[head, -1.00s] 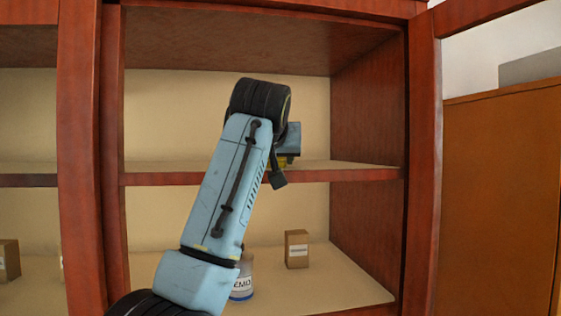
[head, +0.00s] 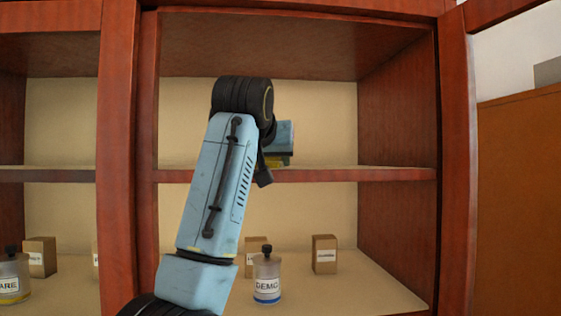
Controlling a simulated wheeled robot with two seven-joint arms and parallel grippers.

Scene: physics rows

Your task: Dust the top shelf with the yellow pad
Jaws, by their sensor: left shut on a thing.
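The top shelf (head: 345,174) is the wooden board across the middle of the open cabinet bay, and its upper surface looks bare where it shows. My left arm reaches up from below in front of it. My left gripper (head: 277,158) is over the shelf, partly behind my wrist and forearm. It is shut on the yellow pad (head: 273,162), a thin strip of which shows low at the shelf's surface. Whether the pad touches the board is hard to tell. My right gripper is not in view.
On the lower shelf stand a jar labelled DEMO (head: 267,276), a brown box (head: 324,254) and another box partly behind my arm. Red-brown posts (head: 118,150) frame the bay. The left bay holds another jar (head: 12,275) and a box (head: 40,256).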

